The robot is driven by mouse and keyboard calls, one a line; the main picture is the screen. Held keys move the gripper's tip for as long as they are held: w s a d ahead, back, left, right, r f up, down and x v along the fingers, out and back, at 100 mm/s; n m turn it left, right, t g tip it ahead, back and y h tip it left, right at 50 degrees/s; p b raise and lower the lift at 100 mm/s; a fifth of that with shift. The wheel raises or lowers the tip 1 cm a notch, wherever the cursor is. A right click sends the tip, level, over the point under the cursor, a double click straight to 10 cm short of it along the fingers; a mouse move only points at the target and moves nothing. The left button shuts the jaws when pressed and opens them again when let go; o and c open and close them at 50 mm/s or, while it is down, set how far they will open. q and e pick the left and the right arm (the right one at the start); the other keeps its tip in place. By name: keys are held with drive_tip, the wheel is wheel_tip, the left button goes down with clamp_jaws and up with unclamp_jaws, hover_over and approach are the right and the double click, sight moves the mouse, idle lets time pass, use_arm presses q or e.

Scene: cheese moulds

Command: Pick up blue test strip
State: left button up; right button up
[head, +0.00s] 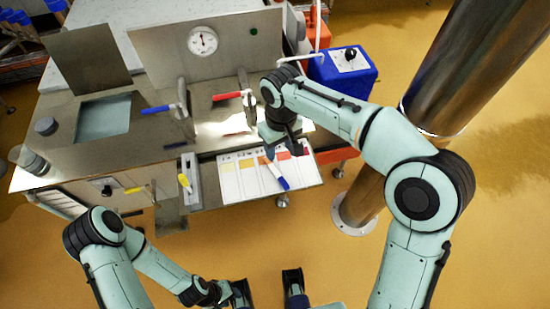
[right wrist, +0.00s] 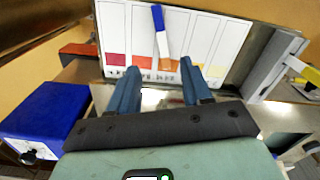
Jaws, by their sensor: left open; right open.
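The gripper partly hides the chart's coloured patches in the head view. My left gripper (head: 266,282) is open and empty at the bottom, away from the bench.
A grey holder with a yellow-handled tool (head: 184,181) stands left of the chart. A blue container (head: 342,75) is right of the bench; a steel column (head: 455,90) rises further right.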

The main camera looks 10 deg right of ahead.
drive_tip(key=b, duration=0.1)
hover_over(280, 177)
drive_tip(key=f, duration=0.7)
drive_tip(key=shift+w, duration=0.3)
drive_tip(key=shift+s+f+b, duration=0.15)
drive_tip(key=shift+f+b, duration=0.15)
drive_tip(key=shift+f, duration=1.25)
drive_tip(key=shift+s+f+b, duration=0.15)
drive_tip(key=shift+f+b, duration=0.15)
drive_tip(key=shift+f, duration=1.2)
drive_tip(key=shift+c, duration=0.3)
clamp_jaws()
